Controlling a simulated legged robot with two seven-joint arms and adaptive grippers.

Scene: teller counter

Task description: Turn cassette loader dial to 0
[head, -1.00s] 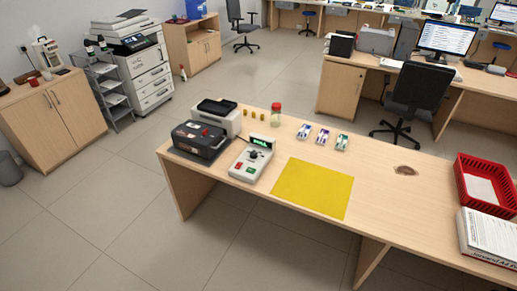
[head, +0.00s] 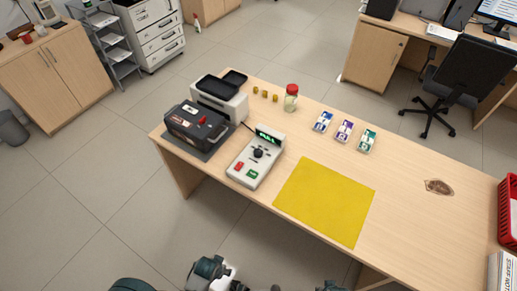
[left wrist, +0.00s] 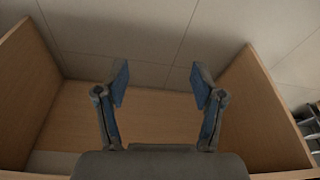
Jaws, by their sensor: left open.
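The cassette loader (head: 256,158) is a light grey box on the desk in the head view. It has a black dial (head: 258,153) in its middle, a green lit display (head: 268,137) at its far end, and a red and a green button at its near end. The dial's setting is too small to read. My left gripper (left wrist: 158,85) shows in the left wrist view, open and empty, facing wooden panels and floor tiles. It is apart from the loader. In the head view only parts of my arms show at the bottom edge. My right gripper cannot be made out.
A dark cash box (head: 196,125) and a grey machine with black trays (head: 219,99) stand left of the loader. A yellow mat (head: 325,201) lies to its right. A red-lidded jar (head: 291,98) and small packs (head: 344,131) stand behind. The desk's front edge is near the loader.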

